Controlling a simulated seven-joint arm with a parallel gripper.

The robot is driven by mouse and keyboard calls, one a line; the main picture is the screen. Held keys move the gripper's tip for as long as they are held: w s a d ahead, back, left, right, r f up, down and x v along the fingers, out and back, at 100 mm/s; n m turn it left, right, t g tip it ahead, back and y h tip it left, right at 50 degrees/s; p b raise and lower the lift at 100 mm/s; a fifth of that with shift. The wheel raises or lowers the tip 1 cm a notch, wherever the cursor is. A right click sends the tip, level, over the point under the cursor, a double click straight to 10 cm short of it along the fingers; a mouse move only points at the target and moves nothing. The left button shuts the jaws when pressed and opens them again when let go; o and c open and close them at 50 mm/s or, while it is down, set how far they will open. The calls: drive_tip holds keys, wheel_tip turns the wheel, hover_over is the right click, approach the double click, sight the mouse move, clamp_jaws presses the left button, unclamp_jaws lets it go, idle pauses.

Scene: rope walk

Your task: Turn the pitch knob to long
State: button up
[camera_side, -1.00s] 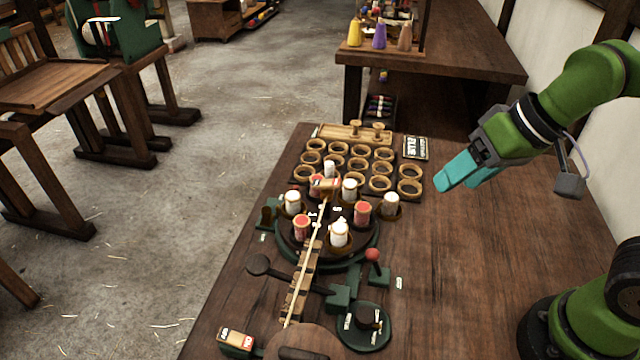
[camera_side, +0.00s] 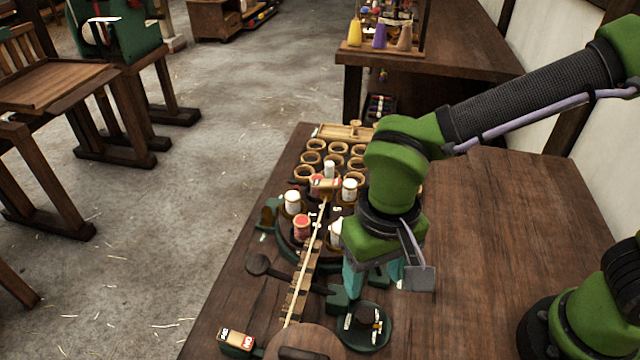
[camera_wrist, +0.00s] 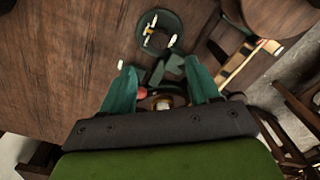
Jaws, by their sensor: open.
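The likely pitch knob is a dark knob (camera_side: 366,314) on a round green plate (camera_side: 378,338) with small pale labels, too small to read. In the wrist view the knob (camera_wrist: 158,39) is ahead of the fingertips, near the top. My gripper (camera_side: 373,277) points down with its teal fingers apart, behind the knob plate in the side view and not touching it. In the wrist view my gripper (camera_wrist: 160,72) is open, with a small red ball (camera_wrist: 142,92) showing by the left finger. That red-topped lever is hidden by my gripper in the side view.
A turntable with red and white spools (camera_side: 302,226) stands left of my gripper. A rope (camera_side: 306,262) runs along a toothed wooden bar. A small box labelled on and off (camera_side: 236,340) is at the front left. The table right of the knob is bare.

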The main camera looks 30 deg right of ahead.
sight(366, 314)
wheel_tip(366, 314, down, 10)
drive_tip(key=shift+f, duration=0.25)
drive_tip(key=c, duration=1)
drive_tip(key=shift+c, duration=0.2)
